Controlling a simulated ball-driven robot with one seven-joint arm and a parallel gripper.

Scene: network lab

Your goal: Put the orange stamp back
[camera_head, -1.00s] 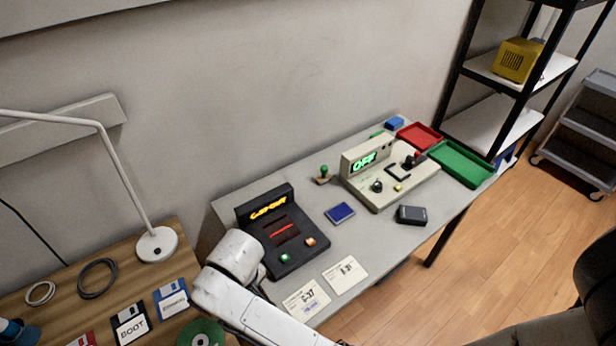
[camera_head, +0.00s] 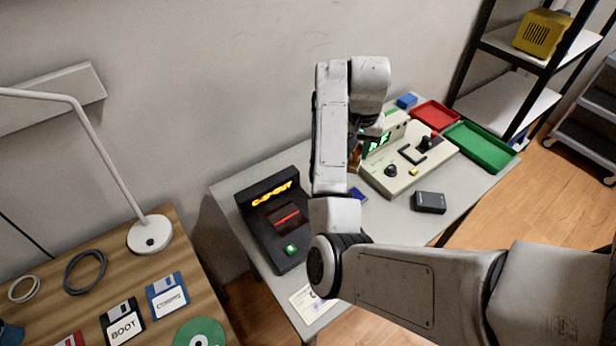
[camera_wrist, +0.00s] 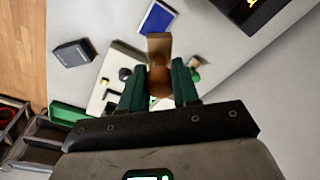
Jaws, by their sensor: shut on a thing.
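The orange stamp (camera_wrist: 158,82) has a rounded orange-brown handle and a pale wooden block. My gripper (camera_wrist: 159,70) is shut on its handle, with a dark green finger on either side, in the wrist view. The block points away from the palm, over the grey table. In the head view my arm hides most of the gripper, and only a sliver of orange-brown (camera_head: 355,156) shows beside the beige console. A green-handled stamp (camera_wrist: 195,74) stands on the table just beyond the right finger in the wrist view. I cannot make out a stamp holder.
The beige console (camera_head: 399,182), a dark grey box (camera_head: 430,202), a red tray (camera_head: 436,114) and a green tray (camera_head: 482,147) stand right of my arm. The blue ink pad (camera_wrist: 157,17) lies near the stamp. The black console (camera_head: 272,222) is to the left.

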